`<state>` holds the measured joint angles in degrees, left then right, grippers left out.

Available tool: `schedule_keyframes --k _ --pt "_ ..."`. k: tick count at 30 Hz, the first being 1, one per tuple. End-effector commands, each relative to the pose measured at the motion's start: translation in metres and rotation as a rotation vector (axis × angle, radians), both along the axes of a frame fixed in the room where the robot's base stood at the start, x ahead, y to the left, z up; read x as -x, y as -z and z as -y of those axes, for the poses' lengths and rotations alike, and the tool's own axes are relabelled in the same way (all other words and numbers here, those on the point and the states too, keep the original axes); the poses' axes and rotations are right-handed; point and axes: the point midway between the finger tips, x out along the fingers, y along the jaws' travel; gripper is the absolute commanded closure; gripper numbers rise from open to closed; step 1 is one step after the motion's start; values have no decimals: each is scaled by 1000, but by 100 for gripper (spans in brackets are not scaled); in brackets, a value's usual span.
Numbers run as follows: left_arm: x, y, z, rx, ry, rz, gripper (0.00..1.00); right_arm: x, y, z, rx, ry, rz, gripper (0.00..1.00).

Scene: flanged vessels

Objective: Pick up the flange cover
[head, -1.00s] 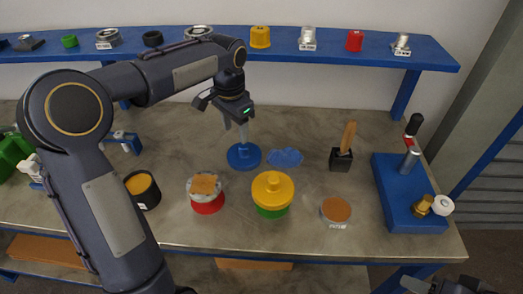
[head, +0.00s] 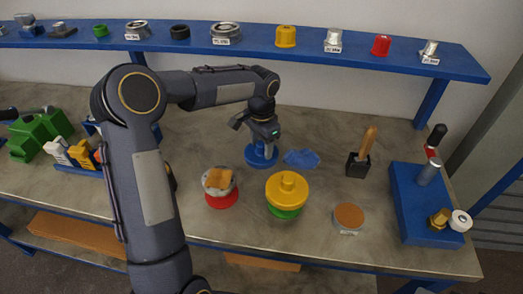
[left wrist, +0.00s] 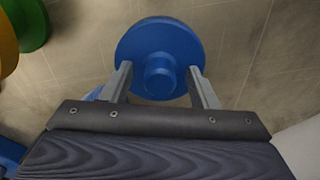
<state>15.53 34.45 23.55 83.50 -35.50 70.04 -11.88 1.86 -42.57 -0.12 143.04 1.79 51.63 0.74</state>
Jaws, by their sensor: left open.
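The blue flange cover is a round disc with a short central knob. It lies flat on the grey workbench in the head view (head: 252,160) and fills the upper middle of the left wrist view (left wrist: 135,45). My left gripper (head: 264,150) is above it, pointing down. In the left wrist view, its open fingers (left wrist: 159,70) lie to either side of the knob with gaps between. I cannot tell how far the fingertips are above the disc. The gripper partly hides the cover in the head view. My right gripper is not clearly in view.
A yellow-topped green vessel (head: 287,188) and a red-based vessel (head: 221,199) stand in front of the cover. A blue cloth (head: 302,158) lies close to its right. A blue shelf (head: 365,60) runs behind.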

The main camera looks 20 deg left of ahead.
Motion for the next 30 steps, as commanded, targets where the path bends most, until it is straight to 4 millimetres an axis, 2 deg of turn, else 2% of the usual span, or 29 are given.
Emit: schedule_keyframes --k 3,14,23,26,30 --pt "0 0 0 0 0 0 49 0 0 0 0 0 0 53" --pt "0 -1 0 0 0 0 95 0 0 0 0 0 0 53" --pt "0 -4 0 0 -1 0 95 0 0 0 0 0 0 53" --pt "0 -10 0 -1 -1 1 95 0 0 0 0 0 0 53" --pt "-1 -29 0 0 1 4 95 0 -1 0 0 0 0 53"
